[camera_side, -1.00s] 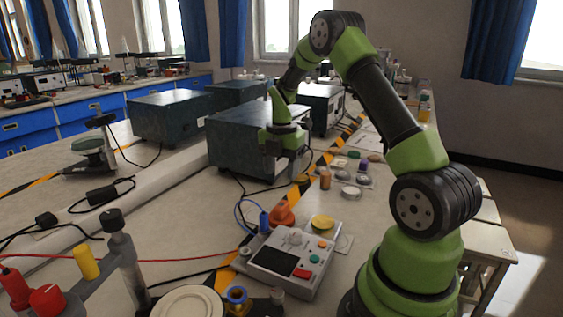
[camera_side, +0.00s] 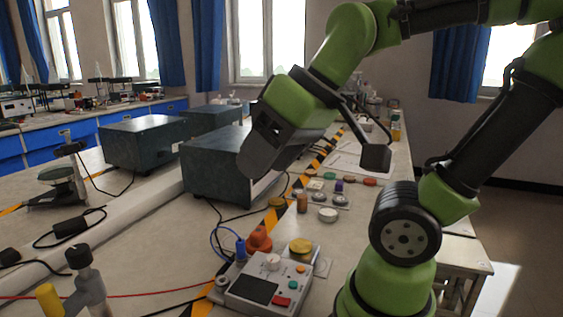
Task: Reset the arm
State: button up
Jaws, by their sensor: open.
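My gripper (camera_side: 318,165) is raised above the bench in the middle of the view. Its two dark fingers are spread wide, one at the left and one at the right, and nothing is between them. My green and black arm reaches up from its base at the lower right, out past the top of the view, and back down to the gripper. The gripper hides part of a dark box behind it.
A control box (camera_side: 266,287) with a screen and buttons stands at the front, with a yellow round piece (camera_side: 300,246) and an orange piece (camera_side: 259,239) behind it. Several small weights and jars sit farther back. Dark boxes (camera_side: 145,143) stand at the left.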

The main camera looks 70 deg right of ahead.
jog(key=shift+s+a+f+m+t, duration=0.15)
jog(key=shift+s+a+m, duration=0.15)
jog(key=shift+s+m, duration=0.25)
jog(key=shift+s+a+f+m+t, duration=0.15)
jog(key=shift+s+a+m, duration=0.1)
jog(key=shift+s+m, duration=0.25)
jog(key=shift+r, duration=0.1)
dwell(0.3)
